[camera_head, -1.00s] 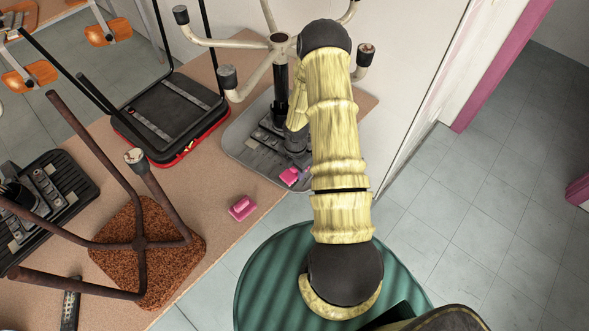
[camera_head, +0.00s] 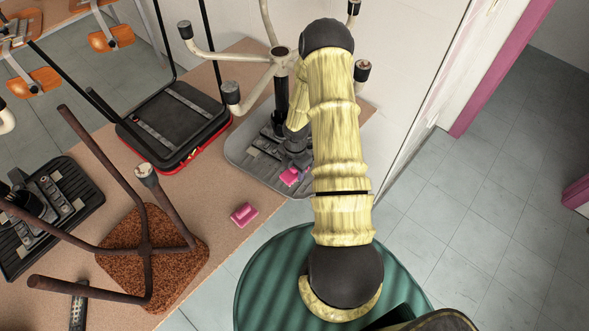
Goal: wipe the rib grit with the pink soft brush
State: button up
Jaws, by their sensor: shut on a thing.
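My gripper (camera_head: 294,163) points down at the near right part of an upturned grey chair seat (camera_head: 239,154). It is shut on a small pink brush (camera_head: 290,177), seen just below my wrist at the seat's near edge. My arm and wrist cover much of the brush and the seat's right side. Whether the bristles touch the seat is hard to tell. The seat's underside has raised ribs and fittings around a dark central post. Grit between the ribs is too small or too hidden to make out.
A second pink block (camera_head: 244,214) lies on the brown table (camera_head: 226,236) near its edge. Pale chair legs (camera_head: 252,96) spread above the grey seat. A black-and-red seat (camera_head: 173,122), a rusty-legged brown seat (camera_head: 178,254) and a black ribbed seat (camera_head: 77,190) crowd the left.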

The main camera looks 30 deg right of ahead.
jog(key=shift+r+p, duration=0.8)
jog(key=shift+r, duration=0.45)
jog(key=shift+f, duration=0.1)
